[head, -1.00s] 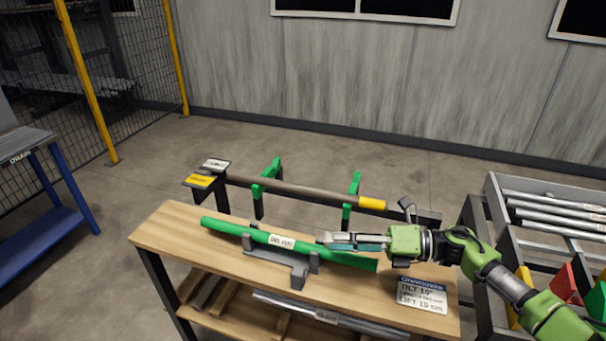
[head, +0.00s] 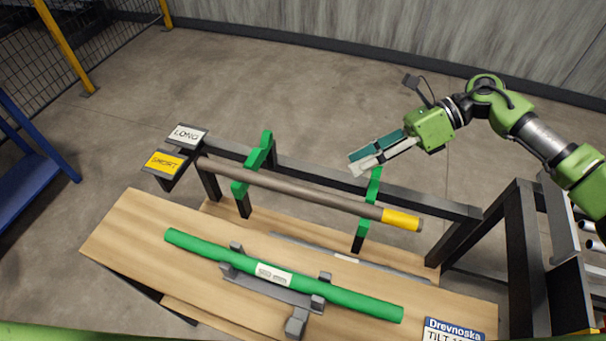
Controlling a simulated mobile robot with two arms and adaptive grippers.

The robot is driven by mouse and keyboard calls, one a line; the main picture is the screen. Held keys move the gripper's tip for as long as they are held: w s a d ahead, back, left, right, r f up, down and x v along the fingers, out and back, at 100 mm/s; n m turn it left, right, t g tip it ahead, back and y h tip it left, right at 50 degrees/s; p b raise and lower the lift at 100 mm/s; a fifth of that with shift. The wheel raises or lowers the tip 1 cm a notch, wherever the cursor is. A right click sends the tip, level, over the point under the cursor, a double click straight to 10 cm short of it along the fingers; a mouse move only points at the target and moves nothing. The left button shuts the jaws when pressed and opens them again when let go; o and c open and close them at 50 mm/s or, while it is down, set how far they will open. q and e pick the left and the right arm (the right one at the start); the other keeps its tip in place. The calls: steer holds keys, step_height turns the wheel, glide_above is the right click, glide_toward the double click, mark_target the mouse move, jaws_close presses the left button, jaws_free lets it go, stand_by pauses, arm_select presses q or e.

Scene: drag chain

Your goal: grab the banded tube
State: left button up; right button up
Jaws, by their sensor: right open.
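The banded tube, brown with a yellow band at its right end (head: 290,190), lies across two green hooked supports (head: 368,208) on a dark rack behind the wooden bench. My right gripper (head: 356,165) is open and empty. In the picture it appears just above the right green support, left of the yellow band and apart from the tube; its exact height over the tube is hard to tell. My left gripper is not in view.
A green tube (head: 350,301) with a white label rests in a grey cradle (head: 260,289) on the wooden bench (head: 125,232). LONG (head: 187,135) and SHORT (head: 164,163) plates sit at the rack's left end. A Drevnoska sign (head: 452,330) is at front right. Floor behind the rack is clear.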

steer(key=p, duration=0.2)
glide_toward(302, 192)
steer(key=a+f, duration=0.2)
steer(key=x, duration=0.1)
steer(key=p+x, duration=0.1)
steer(key=x, duration=0.1)
steer(key=p+x, duration=0.1)
steer(key=x, duration=0.1)
steer(key=shift+w+a, duration=0.15)
steer(key=shift+w, duration=0.15)
steer(key=shift+a+f, duration=0.25)
jaws_close()
steer(key=shift+r, duration=0.1)
